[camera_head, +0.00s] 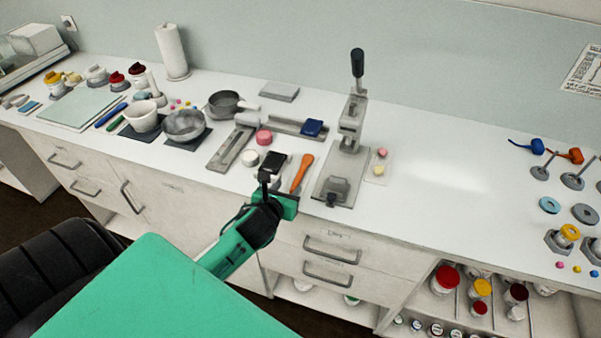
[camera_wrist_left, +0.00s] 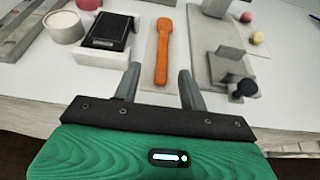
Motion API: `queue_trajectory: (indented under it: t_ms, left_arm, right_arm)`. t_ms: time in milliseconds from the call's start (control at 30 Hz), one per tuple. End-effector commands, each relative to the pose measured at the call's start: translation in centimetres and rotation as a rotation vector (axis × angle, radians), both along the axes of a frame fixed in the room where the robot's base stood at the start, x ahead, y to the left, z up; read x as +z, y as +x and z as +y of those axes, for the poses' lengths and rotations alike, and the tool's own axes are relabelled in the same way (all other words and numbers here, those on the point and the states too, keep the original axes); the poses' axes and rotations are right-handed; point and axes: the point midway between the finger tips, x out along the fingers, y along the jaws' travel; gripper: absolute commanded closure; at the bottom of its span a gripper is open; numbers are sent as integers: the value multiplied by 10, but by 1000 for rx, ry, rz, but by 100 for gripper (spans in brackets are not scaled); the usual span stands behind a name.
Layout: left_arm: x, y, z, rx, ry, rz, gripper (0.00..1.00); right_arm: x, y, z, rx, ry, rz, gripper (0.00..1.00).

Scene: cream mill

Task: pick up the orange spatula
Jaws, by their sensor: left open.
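The orange spatula (camera_head: 302,174) lies on the white counter, between a small black scale and the press. In the left wrist view the spatula (camera_wrist_left: 163,52) lies on a pale strip, its narrow end reaching toward the gap between my fingers. My left gripper (camera_wrist_left: 160,82) is open and empty at the counter's front edge, with one finger on either side of the spatula's line. In the head view my left gripper (camera_head: 281,190) is just in front of the spatula's near end; its fingers are hard to make out there. My right gripper is not in view.
The black scale (camera_wrist_left: 109,32) stands close to the left of the spatula, beside a white cup (camera_wrist_left: 64,27). The grey lever press (camera_head: 349,140) stands close on the right. The counter's front edge and drawers (camera_head: 331,247) are below. Free counter (camera_head: 450,170) lies further right.

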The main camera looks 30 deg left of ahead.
Motion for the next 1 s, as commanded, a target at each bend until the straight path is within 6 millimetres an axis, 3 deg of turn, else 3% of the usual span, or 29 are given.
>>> queue_trajectory:
  t_ms: [333, 633, 967, 1000]
  left_arm:
    - [-8, 25, 4, 2, -4, 1, 57]
    - [-22, 60, 9, 1, -3, 1, 57]
    - [-26, 64, 10, -1, -2, 1, 57]
    - [-25, 64, 10, -1, -2, 1, 63]
  right_arm:
    - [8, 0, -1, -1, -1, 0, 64]
    - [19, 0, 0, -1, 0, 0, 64]
    - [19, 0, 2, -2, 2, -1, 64]
    - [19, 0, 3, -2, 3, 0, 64]
